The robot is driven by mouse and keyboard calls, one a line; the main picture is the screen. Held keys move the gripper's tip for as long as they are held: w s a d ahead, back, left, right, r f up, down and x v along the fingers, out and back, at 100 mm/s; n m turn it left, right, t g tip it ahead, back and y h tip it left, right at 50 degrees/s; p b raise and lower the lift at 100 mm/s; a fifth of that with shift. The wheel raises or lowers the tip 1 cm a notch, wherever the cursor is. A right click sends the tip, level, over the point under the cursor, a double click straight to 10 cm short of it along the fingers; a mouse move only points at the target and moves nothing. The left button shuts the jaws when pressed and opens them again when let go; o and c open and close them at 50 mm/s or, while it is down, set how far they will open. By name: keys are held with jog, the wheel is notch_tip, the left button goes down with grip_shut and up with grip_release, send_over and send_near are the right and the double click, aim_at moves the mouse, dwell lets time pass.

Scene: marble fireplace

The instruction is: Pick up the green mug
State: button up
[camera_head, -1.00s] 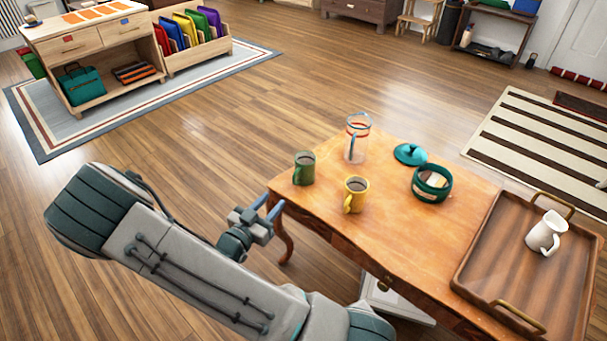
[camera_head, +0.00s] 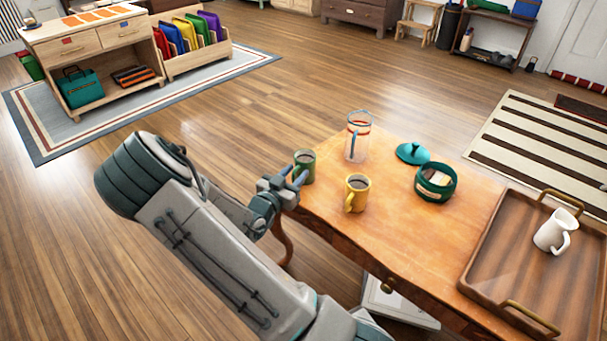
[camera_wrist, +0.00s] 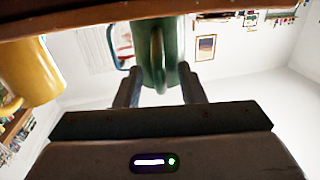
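The green mug (camera_head: 306,166) stands upright at the near left corner of the wooden table (camera_head: 400,240), with dark contents showing inside. My gripper (camera_head: 297,177) is at the mug's near left side. In the wrist view the green mug (camera_wrist: 161,50) appears upside down, its handle facing the camera, between the two fingers of my gripper (camera_wrist: 163,88). The fingers are apart, one on each side of the mug's body. I cannot tell whether they touch it.
A yellow mug (camera_head: 357,193) stands close to the right of the green mug; it also shows in the wrist view (camera_wrist: 30,75). A clear glass pitcher (camera_head: 357,140) stands behind. A teal pot (camera_head: 435,183), its lid (camera_head: 412,153) and a tray (camera_head: 480,262) with a white jug (camera_head: 553,232) are further right.

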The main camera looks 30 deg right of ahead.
grip_shut()
jog(key=shift+r, duration=0.1)
